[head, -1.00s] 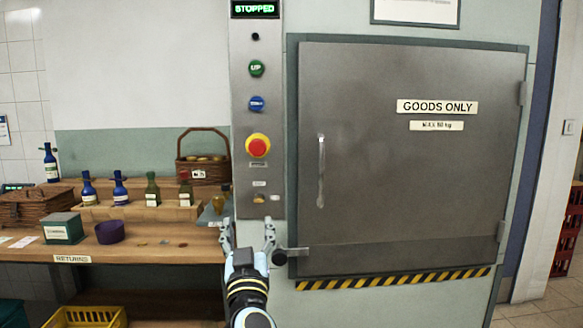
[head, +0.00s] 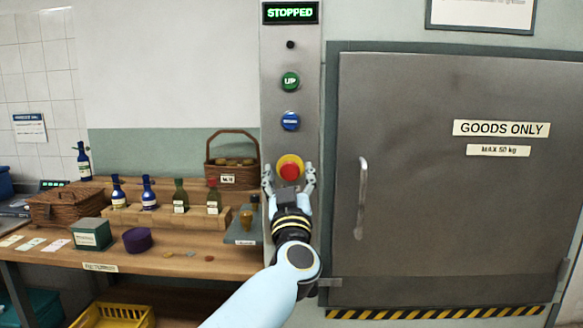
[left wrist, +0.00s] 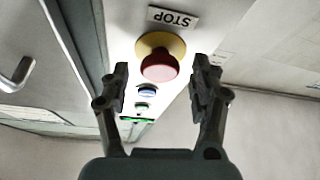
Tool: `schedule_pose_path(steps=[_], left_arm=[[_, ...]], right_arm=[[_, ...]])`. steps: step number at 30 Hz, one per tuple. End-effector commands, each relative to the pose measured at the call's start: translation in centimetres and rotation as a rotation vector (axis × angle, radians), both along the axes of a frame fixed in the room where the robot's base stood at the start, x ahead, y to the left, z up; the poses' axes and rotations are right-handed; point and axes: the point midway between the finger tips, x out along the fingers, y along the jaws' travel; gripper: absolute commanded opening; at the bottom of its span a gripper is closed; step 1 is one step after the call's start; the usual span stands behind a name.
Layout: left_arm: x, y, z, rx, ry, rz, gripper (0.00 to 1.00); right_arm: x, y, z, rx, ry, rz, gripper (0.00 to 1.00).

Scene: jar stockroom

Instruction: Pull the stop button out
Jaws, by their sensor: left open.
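The stop button (head: 289,170) is a red mushroom head on a yellow base on the steel control panel (head: 290,70). In the left wrist view the red button (left wrist: 160,66) is below a STOP label (left wrist: 173,17), which reads upside down. My left gripper (head: 289,180) is open, with its fingers on either side of the button in the head view. In the left wrist view its fingers (left wrist: 163,88) are spread with the button between and beyond their tips; I see no contact. The display (head: 290,13) reads STOPPED. My right gripper is not in view.
A green UP button (head: 290,82) and a blue button (head: 290,121) sit above on the panel. A steel door with a handle (head: 361,198) is to the right. A wooden counter (head: 190,262) with bottles and baskets is at the left.

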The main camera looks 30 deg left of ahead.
Motion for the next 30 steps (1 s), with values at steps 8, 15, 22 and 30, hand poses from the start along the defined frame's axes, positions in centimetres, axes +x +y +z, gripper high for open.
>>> schedule_pose_path(steps=[8, 15, 22, 30], left_arm=[[0.0, 0.1, 0.26, 0.001, 0.001, 0.001, 0.62], [0.0, 0.09, 0.25, 0.001, 0.001, 0.001, 0.44], [-0.01, 0.09, 0.23, 0.0, 0.001, 0.0, 0.14], [0.0, 0.09, 0.22, 0.0, 0.001, 0.0, 0.0]], right_arm=[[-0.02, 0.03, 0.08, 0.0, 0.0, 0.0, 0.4], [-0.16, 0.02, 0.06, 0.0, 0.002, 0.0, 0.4], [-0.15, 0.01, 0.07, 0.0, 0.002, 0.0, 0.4], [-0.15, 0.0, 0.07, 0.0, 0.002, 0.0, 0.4]])
